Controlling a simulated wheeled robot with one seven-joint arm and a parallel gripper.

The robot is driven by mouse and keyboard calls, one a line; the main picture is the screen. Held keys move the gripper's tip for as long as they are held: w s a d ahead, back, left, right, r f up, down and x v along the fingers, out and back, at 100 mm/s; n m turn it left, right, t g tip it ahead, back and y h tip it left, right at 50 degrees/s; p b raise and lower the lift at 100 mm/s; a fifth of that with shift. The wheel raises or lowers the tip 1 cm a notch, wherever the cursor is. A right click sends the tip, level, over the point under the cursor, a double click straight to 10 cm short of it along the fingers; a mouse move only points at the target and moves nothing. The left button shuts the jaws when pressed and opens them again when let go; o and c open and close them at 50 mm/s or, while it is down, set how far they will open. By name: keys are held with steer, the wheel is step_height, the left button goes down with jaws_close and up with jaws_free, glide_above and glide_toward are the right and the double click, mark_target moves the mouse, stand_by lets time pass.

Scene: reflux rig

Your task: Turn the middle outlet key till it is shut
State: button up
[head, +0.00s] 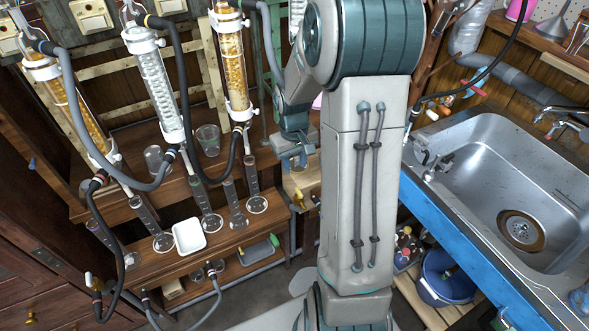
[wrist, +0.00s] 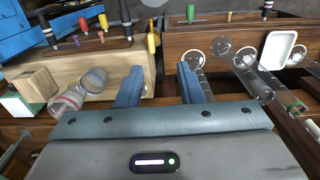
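Three glass columns hang at the left in the head view. The middle one (head: 153,80) is clear with a coil; the left one (head: 66,100) and right one (head: 231,65) hold amber filling.
Measuring cylinders (head: 205,207) and a white tray (head: 189,236) stand on the wooden shelf below the columns. A light wooden block (wrist: 95,62) with coloured pegs is beside my fingers. A sink (head: 500,180) is at the right. Loose hoses (head: 184,75) cross between columns.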

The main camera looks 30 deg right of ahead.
mark_target(299, 191)
steer(key=f, duration=0.5)
steer(key=w+d+f, duration=0.1)
steer(key=f, duration=0.4)
steer(key=w+d+f, duration=0.1)
steer(key=f, duration=0.4)
steer(key=shift+d+p, duration=0.2)
steer(key=shift+p, duration=0.1)
jaws_close()
